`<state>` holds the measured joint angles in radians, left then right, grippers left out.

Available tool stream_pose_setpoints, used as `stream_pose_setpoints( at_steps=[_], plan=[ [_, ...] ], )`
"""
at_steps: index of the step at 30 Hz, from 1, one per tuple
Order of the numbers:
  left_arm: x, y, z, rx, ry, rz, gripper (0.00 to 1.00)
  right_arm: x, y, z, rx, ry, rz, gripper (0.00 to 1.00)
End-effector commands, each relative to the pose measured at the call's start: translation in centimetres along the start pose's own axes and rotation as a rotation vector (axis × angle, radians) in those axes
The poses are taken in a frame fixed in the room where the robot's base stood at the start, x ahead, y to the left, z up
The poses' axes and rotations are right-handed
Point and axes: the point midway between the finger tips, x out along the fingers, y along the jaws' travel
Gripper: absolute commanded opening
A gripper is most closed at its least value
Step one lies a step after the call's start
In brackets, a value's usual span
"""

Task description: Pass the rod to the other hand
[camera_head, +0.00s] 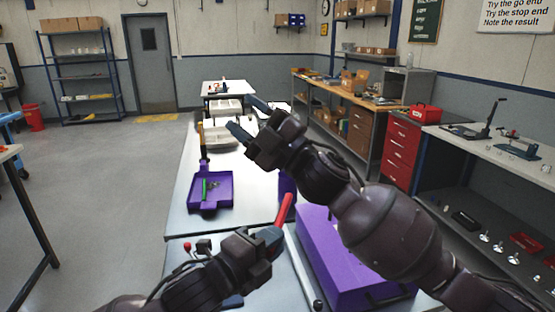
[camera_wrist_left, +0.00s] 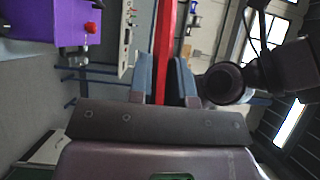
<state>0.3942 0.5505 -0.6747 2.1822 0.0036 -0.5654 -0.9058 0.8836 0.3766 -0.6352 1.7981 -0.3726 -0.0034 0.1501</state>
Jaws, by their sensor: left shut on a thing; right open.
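The red rod (camera_head: 285,208) is held in my left gripper (camera_head: 275,233), low in the middle of the head view, and sticks up and tilts right from it. In the left wrist view the rod (camera_wrist_left: 164,45) stands between the two blue-grey fingers of the left gripper (camera_wrist_left: 165,80) and runs off the top edge. My right gripper (camera_head: 247,118) is open and empty, higher and farther out than the rod, with its fingers spread apart.
A large purple box (camera_head: 345,255) stands to the right of the rod, partly behind my right arm. A purple tray (camera_head: 210,205) with a green item lies left on the pale table (camera_head: 235,220). Light bins (camera_head: 222,135) stand farther back. A red drawer cabinet (camera_head: 402,145) stands right.

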Motion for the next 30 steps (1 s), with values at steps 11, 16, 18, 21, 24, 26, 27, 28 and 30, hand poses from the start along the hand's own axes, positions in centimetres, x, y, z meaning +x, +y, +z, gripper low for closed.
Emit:
stream_pose_setpoints(
  at_steps=[11, 16, 18, 21, 24, 26, 27, 28, 30],
  plan=[
    [0.0, 0.0, 0.0, 0.000, 0.000, -0.001, 0.00, 6.4, -0.5, -8.4, -0.241, 0.373, -0.232, 0.49],
    [0.0, 0.0, 0.0, 0.000, 0.000, -0.001, 0.00, 7.6, -1.7, -11.1, -0.351, 0.521, -0.394, 0.49],
    [0.0, 0.0, 0.0, 0.000, 0.000, -0.001, 0.00, 7.8, -2.4, -11.7, -0.397, 0.572, -0.477, 0.49],
    [0.0, 0.0, 0.0, 0.000, 0.000, -0.001, 0.00, 7.8, -3.4, -12.3, -0.462, 0.636, -0.615, 0.49],
    [0.0, 0.0, 0.0, 0.000, 0.000, -0.001, 0.00, 7.4, -4.3, -11.9, -0.527, 0.677, -0.783, 0.49],
    [0.0, 0.0, 0.0, 0.000, 0.000, -0.001, 0.00, 6.9, -4.8, -11.3, -0.562, 0.685, -0.899, 0.49],
    [0.0, 0.0, 0.0, 0.000, 0.000, -0.001, 0.00, 6.4, -5.0, -10.7, -0.582, 0.683, -0.978, 0.49],
    [0.0, 0.0, 0.0, 0.000, 0.000, -0.001, 0.00, 6.0, -5.2, -10.1, -0.594, 0.676, -1.037, 0.49],
    [0.0, 0.0, 0.0, 0.000, 0.000, -0.001, 0.00, 4.9, -5.5, -8.5, -0.616, 0.649, -1.176, 0.49]
  ],
)
